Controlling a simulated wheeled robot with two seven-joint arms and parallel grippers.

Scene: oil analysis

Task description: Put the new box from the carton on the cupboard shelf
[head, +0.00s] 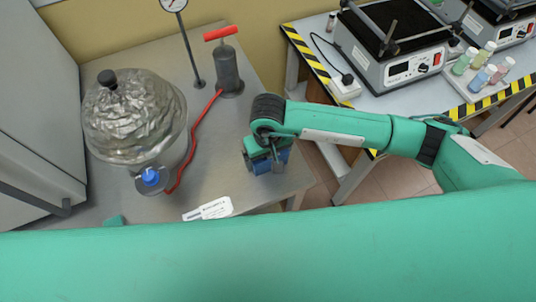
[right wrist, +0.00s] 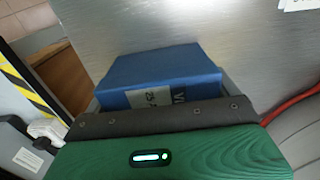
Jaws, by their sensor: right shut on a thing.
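A blue box (head: 283,156) is in my right gripper (head: 266,163), at the right part of the grey metal table. In the right wrist view, the blue box (right wrist: 160,75) carries a white label with dark print, partly hidden by the gripper body. My right gripper is shut on it. Whether the box touches the tabletop I cannot tell. A grey cabinet (head: 35,100) with a dark handle stands at the left edge; no shelf shows in it. The carton is not in view. My left gripper is not in view.
On the metal table (head: 222,150) stand a foil-covered vessel (head: 135,118), a hand pump (head: 227,70) with a red hose, and a gauge on a stand (head: 185,45). A white tag (head: 208,209) lies near the front. A second bench (head: 375,97) holds instruments and vials.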

